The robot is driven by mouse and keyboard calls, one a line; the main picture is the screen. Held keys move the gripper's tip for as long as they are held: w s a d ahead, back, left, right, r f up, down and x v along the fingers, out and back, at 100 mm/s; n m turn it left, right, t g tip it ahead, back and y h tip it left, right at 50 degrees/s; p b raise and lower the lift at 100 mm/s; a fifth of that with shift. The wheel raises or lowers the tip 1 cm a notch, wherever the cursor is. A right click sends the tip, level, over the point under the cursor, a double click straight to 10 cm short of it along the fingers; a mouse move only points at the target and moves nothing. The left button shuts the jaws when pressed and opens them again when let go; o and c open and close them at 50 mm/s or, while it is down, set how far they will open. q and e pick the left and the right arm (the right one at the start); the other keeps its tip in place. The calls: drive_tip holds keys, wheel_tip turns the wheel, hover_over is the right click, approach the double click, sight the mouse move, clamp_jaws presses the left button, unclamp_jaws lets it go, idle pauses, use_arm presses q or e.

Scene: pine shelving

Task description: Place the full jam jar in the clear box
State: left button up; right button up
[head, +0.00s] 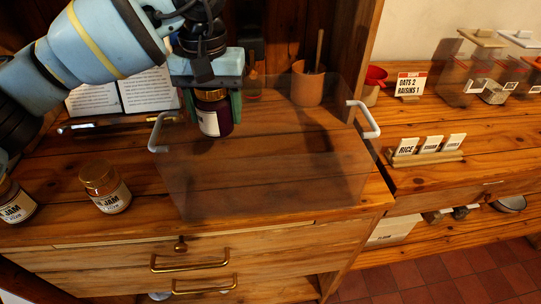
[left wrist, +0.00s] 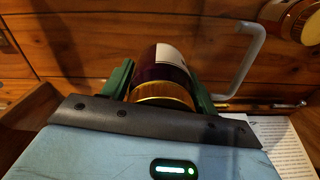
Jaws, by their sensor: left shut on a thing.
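My left gripper (head: 211,108) is shut on a dark purple jam jar (head: 214,121) with a gold lid and a white label. The jar hangs upright between the green fingers. It also shows in the left wrist view (left wrist: 166,72), lid toward the camera. The clear box (head: 275,175) stands on the wooden counter, with a white handle at each side. The jar appears over the box's back left part in the head view; I cannot tell whether its base is below the rim. My right gripper is not in view.
A paler jam jar (head: 106,190) with a gold lid stands left of the box, and another jam jar (head: 16,203) is at the left edge. A terracotta pot (head: 308,88) stands behind the box.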

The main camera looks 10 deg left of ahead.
use_arm(q)
drive_tip(key=shift+s+f, duration=0.1)
drive_tip(key=shift+s, duration=0.5)
drive_tip(key=shift+w+f, duration=0.2)
drive_tip(key=shift+f, duration=4.8)
drive_tip(key=shift+f, duration=0.1)
drive_tip(key=shift+f, duration=0.1)
drive_tip(key=o, duration=1.2)
wheel_tip(320, 180, up, 12)
drive_tip(key=shift+r, duration=0.2)
